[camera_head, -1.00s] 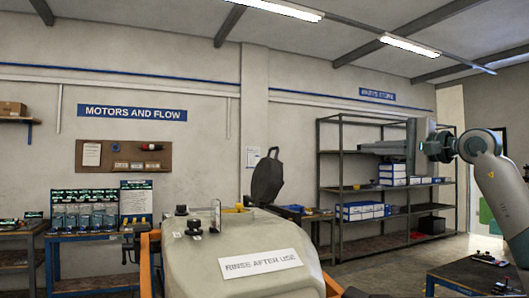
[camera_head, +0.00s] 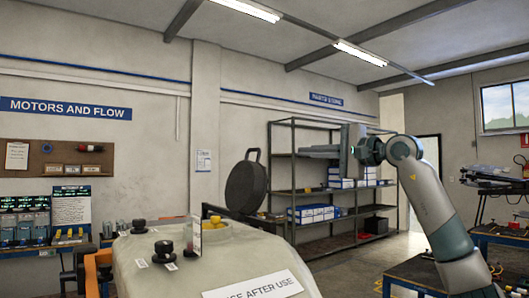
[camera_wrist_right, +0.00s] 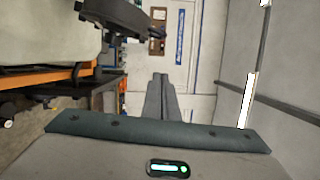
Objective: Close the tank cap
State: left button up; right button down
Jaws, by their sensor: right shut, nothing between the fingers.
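The tank cap (camera_head: 247,187) is a large round black lid with a handle. It stands upright and open at the back right of the pale tank (camera_head: 150,270). In the right wrist view the shut fingers (camera_wrist_right: 160,90) show below and right of the dark cap (camera_wrist_right: 115,14). My left gripper is not in view.
Black knobs (camera_head: 163,248) and a clear upright piece (camera_head: 197,237) stand on the tank top. A metal shelf (camera_head: 285,225) with boxes stands behind my right arm. A workbench (camera_head: 410,280) is at the lower right. Air between gripper and cap looks clear.

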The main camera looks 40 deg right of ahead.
jog(key=w+a+p, duration=0.5)
jog(key=w, duration=0.5)
jog(key=shift+w+a+r, duration=0.15)
jog(key=shift+a+r, duration=0.05)
jog(key=shift+r, duration=0.15)
jog(key=shift+r+p, duration=0.1)
jog(key=shift+p, duration=0.25)
